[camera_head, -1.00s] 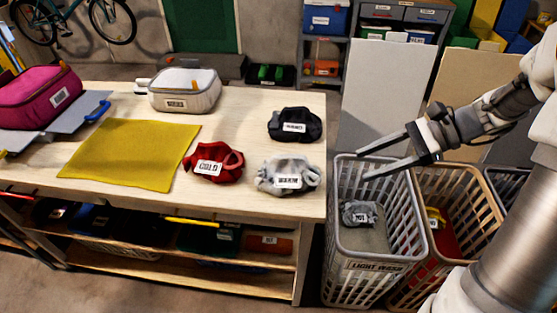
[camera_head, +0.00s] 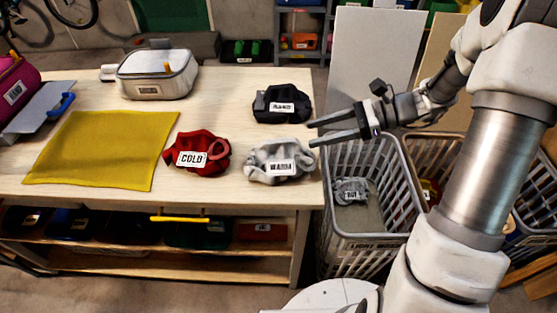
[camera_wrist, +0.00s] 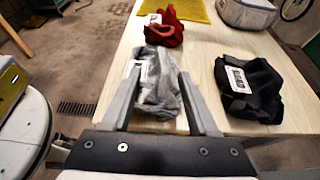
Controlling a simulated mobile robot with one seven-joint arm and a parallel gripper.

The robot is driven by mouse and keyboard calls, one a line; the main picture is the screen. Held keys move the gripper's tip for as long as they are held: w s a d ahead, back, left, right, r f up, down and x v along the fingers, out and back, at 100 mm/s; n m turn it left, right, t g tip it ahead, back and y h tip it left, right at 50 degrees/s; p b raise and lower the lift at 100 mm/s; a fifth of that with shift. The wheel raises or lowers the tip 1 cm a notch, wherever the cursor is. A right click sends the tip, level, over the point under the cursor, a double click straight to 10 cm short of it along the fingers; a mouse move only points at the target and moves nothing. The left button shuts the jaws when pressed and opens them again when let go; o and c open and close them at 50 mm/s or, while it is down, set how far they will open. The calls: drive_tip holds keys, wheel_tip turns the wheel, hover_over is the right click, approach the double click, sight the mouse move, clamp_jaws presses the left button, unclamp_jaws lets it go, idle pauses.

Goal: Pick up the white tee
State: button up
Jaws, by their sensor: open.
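A crumpled pale grey-white garment (camera_head: 265,172), the likeliest white tee, lies near the right end of the wooden table with a white label that seems to read WARM. It also shows in the wrist view (camera_wrist: 162,95), between and beyond the finger lines. My gripper (camera_head: 312,133) is open and empty, just right of the garment at the table's right edge, with its fingers pointing left. In the wrist view my gripper's fingers (camera_wrist: 160,72) frame the garment from either side. I cannot tell how high they are above it.
A red garment labelled COLD (camera_head: 212,143) and a black garment (camera_head: 268,110) lie close by. A yellow cloth (camera_head: 100,145) and a grey case (camera_head: 150,85) are farther left. A light laundry basket (camera_head: 395,213) holding a grey garment (camera_head: 350,189) stands right of the table (camera_head: 235,205).

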sight(284, 139)
drive_tip(key=x, duration=0.3)
drive_tip(key=b+x, duration=0.1)
drive_tip(key=x, duration=0.5)
drive_tip(key=shift+w+a+f+b, duration=0.2)
drive_tip(key=shift+w+a+b, duration=0.1)
drive_tip(key=shift+w, duration=0.05)
clamp_jaws()
idle(1.0)
